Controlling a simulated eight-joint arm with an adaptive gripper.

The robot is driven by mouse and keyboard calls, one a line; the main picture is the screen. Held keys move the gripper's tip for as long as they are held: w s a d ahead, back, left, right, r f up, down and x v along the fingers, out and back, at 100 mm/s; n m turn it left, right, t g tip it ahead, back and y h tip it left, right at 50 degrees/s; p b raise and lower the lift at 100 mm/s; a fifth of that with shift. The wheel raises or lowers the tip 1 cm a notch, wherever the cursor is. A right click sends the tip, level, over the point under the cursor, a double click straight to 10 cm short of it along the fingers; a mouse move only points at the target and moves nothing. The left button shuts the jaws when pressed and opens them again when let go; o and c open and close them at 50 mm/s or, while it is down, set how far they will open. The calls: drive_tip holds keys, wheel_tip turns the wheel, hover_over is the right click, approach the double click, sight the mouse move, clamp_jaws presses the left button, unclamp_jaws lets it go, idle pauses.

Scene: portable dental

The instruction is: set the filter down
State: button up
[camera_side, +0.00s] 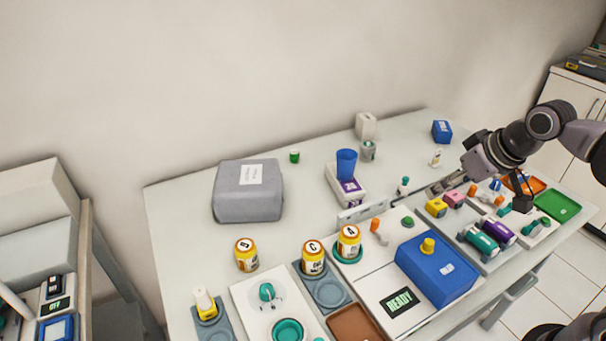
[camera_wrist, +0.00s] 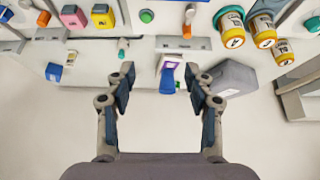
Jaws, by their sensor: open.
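My gripper (camera_wrist: 160,88) is open in the wrist view, its two dark fingers wide apart with nothing held between them. In the side view it reaches in from the right, above the back right of the table, and its fingertips are hard to make out. I cannot tell which object is the filter. A yellow block (camera_side: 437,207) and a pink block (camera_side: 453,198) stand on a tray at the right, near teal and purple cylinders (camera_side: 483,237). The gripper touches none of these visibly.
A grey covered box (camera_side: 247,190) stands at the back left. Yellow jars (camera_side: 313,258), a blue box with a yellow knob (camera_side: 440,270) and a READY display (camera_side: 397,302) line the front. A green tray (camera_side: 558,206) is at the right.

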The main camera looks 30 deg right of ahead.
drive_tip(key=shift+t, duration=0.6)
drive_tip(key=shift+s+a+f, duration=0.25)
drive_tip(key=shift+s+f, duration=0.1)
drive_tip(key=shift+s, duration=0.25)
drive_tip(key=shift+s+a+f, duration=0.2)
drive_tip(key=shift+s+f, duration=0.1)
drive_tip(key=shift+s, duration=0.3)
drive_tip(key=shift+s+a+f, duration=0.25)
drive_tip(key=shift+s+f, duration=0.1)
drive_tip(key=shift+s, duration=0.25)
